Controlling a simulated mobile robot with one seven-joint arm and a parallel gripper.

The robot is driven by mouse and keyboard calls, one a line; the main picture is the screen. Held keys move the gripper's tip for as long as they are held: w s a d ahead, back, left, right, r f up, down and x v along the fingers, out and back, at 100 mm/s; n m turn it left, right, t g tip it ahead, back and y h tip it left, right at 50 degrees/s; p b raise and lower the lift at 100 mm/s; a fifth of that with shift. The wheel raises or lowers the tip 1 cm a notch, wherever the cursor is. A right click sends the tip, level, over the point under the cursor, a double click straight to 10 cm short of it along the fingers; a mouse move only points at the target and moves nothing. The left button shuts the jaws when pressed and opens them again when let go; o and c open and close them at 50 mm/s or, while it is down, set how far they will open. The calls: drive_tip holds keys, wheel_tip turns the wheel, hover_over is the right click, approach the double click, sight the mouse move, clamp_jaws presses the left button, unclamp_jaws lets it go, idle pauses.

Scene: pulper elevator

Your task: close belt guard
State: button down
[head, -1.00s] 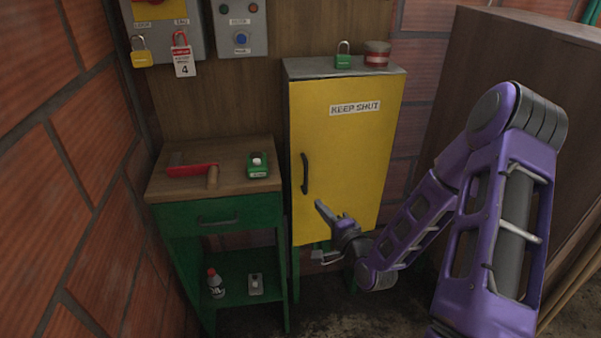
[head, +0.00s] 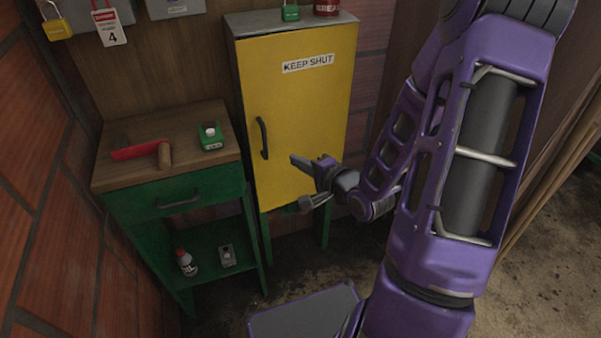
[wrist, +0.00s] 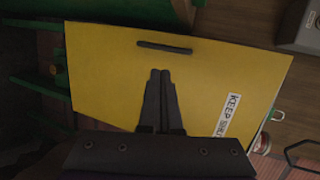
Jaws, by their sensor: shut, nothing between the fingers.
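The belt guard is a yellow door (head: 300,110) marked KEEP SHUT on a grey-topped cabinet. It looks flush or nearly flush with the cabinet; I cannot tell whether a small gap remains. Its dark bar handle (head: 262,138) is upright near the left edge. My gripper (head: 293,160) is shut and empty in front of the door, right of and slightly below the handle. In the wrist view my shut fingers (wrist: 160,73) point at the yellow face (wrist: 110,80), with the handle (wrist: 165,47) just beyond their tips. Contact with the door cannot be made out.
A green bench (head: 175,198) with a wooden top stands left of the cabinet, carrying a red-bladed tool (head: 135,151) and a green device (head: 210,136). A bottle (head: 186,262) is on its lower shelf. A green padlock (head: 290,12) and a red tin (head: 327,7) sit on the cabinet.

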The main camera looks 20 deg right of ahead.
sight(266, 142)
drive_tip(key=b+x, duration=0.1)
drive_tip(key=x, duration=0.2)
drive_tip(key=b+x, duration=0.1)
drive_tip(key=x, duration=0.3)
drive_tip(key=b+x, duration=0.1)
drive_tip(key=x, duration=0.3)
drive_tip(key=shift+w+a+r+b, duration=0.15)
drive_tip(key=shift+r+b, duration=0.2)
drive_tip(key=shift+r, duration=0.05)
drive_tip(key=shift+w+a, duration=0.1)
drive_tip(key=shift+w, duration=0.35)
